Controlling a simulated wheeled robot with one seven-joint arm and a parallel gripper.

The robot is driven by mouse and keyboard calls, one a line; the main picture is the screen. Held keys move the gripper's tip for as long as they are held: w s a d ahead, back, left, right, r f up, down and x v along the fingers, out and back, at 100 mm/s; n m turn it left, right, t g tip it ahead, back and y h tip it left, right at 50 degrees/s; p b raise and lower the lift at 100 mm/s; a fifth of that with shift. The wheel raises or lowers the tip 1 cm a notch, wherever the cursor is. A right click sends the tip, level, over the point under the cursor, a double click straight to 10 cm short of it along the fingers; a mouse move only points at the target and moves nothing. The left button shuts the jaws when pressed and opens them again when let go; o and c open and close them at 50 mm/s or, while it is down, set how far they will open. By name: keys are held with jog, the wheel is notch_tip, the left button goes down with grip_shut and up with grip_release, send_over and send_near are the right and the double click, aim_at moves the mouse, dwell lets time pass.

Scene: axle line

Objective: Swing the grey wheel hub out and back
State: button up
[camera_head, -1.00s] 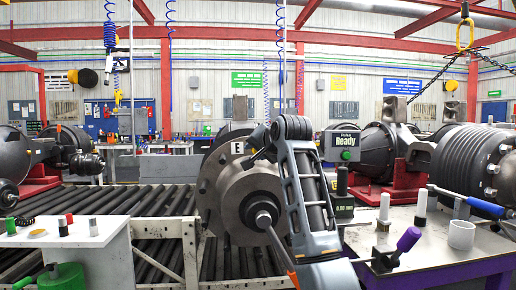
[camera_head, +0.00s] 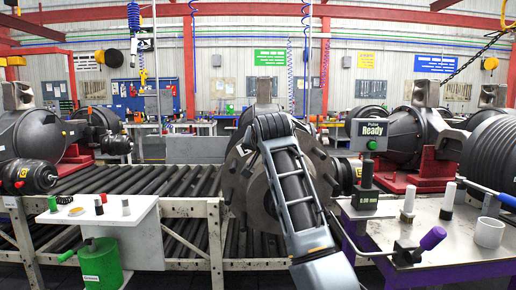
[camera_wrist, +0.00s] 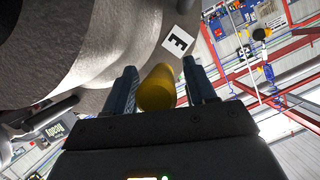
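The grey wheel hub (camera_head: 252,196) stands at the middle of the head view, a large round disc with its centre hidden behind my arm. In the wrist view its grey face (camera_wrist: 100,60) fills the upper left, with a white label marked E (camera_wrist: 178,42) close to the fingers. My gripper (camera_wrist: 160,88) has its two fingers apart, on either side of a yellow rounded piece (camera_wrist: 157,90). A gap shows at the right finger; whether the left finger touches the piece I cannot tell. My fingers are hidden in the head view.
A metal bench (camera_head: 455,235) with a purple-handled tool (camera_head: 432,238) stands right, beside a "Ready" display (camera_head: 372,130).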

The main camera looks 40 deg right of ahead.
jog(key=b+v, duration=0.1)
jog(key=v, duration=0.6)
jog(key=shift+s, duration=0.3)
jog(key=shift+s+a+r, duration=0.1)
jog(key=shift+a, duration=0.05)
dwell(0.4)
